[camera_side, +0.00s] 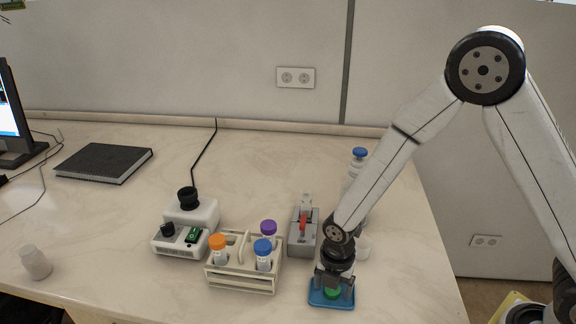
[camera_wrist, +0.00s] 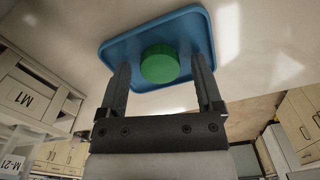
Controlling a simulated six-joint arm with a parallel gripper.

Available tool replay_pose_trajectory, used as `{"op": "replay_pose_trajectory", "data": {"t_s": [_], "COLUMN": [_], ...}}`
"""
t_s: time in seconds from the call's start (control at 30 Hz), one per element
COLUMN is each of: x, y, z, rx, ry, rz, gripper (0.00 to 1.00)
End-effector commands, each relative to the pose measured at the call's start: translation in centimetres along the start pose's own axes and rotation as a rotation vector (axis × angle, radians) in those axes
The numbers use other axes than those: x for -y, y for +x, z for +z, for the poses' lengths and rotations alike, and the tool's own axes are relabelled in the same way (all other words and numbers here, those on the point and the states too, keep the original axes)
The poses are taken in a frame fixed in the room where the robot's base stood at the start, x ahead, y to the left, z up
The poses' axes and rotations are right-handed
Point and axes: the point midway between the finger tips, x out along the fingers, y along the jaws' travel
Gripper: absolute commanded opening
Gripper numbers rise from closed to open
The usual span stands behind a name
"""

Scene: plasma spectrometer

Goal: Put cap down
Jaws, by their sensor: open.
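A green cap (camera_side: 332,292) rests on a blue tray (camera_side: 318,299) near the front of the bench. In the wrist view the cap (camera_wrist: 160,64) lies on the blue tray (camera_wrist: 195,27), between and just beyond the fingertips. My gripper (camera_side: 334,284) is directly above the tray, fingers pointing down around the cap. In the wrist view my gripper (camera_wrist: 160,82) is open, with a gap visible between each finger and the cap. The side view partly hides the cap behind the fingers.
A tube rack (camera_side: 243,284) with orange, purple and blue capped tubes stands left of the tray. A vortex mixer (camera_side: 190,219) is further left. A grey device (camera_side: 303,238) with a red part and a blue-capped bottle (camera_side: 358,160) stand behind. The bench front-left holds a white bottle (camera_side: 36,263).

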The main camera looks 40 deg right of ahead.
Motion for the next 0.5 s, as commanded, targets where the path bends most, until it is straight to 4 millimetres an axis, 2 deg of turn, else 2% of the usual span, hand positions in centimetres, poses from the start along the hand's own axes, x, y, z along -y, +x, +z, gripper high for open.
{"op": "replay_pose_trajectory", "data": {"t_s": [0.27,0.5], "x": [-0.1,-0.1], "y": [-0.8,-2.8], "z": [0.0,0.0], "rx": [0.001,0.001], "ry": [0.0,0.0], "rz": [0.002,0.003], "gripper": [0.84,0.84]}}
